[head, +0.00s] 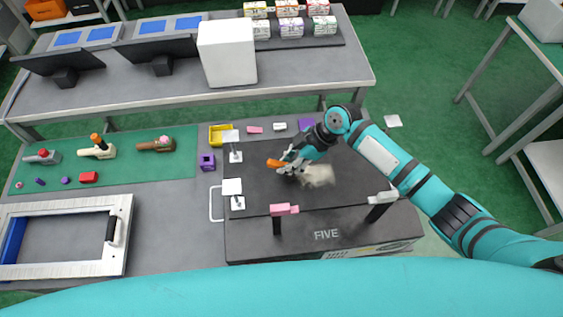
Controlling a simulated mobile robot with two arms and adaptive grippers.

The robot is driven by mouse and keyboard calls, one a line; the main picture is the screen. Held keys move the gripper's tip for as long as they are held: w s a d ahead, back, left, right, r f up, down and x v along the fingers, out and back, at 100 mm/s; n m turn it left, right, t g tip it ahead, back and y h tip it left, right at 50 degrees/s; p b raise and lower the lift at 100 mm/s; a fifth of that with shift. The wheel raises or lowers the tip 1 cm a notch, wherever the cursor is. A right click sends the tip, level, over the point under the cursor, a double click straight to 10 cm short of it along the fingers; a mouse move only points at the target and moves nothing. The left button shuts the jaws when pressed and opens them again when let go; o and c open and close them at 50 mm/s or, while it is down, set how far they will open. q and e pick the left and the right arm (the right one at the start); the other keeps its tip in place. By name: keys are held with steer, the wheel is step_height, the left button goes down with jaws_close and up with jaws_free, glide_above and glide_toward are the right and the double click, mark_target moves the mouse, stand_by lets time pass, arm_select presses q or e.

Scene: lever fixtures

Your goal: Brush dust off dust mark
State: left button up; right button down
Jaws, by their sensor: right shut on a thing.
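My right gripper (292,165) is over the dark board marked FIVE (265,228), with its arm coming in from the right. It is shut on an orange-handled tool (275,163), which looks like the brush; the handle sticks out to the left and the rest is mostly hidden by the fingers. The dust mark (320,176) is a pale beige smudge on the board, just right of and below the gripper. I cannot tell whether the brush touches it. My left gripper is not in view.
Pink (284,209) and white (382,197) levers stand along the board's front. Two white-topped posts (232,187) stand at its left. A white box (227,52) stands on the rear table.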

mark_target(271, 161)
steer(key=shift+w+d+b, duration=0.1)
steer(key=shift+d+b, duration=0.25)
steer(key=shift+d, duration=3.3)
steer(key=shift+a, duration=4.5)
steer(key=shift+s+a, duration=0.2)
steer(key=shift+a, duration=1.9)
steer(key=shift+w+d, duration=0.15)
steer(key=shift+d, duration=4.55)
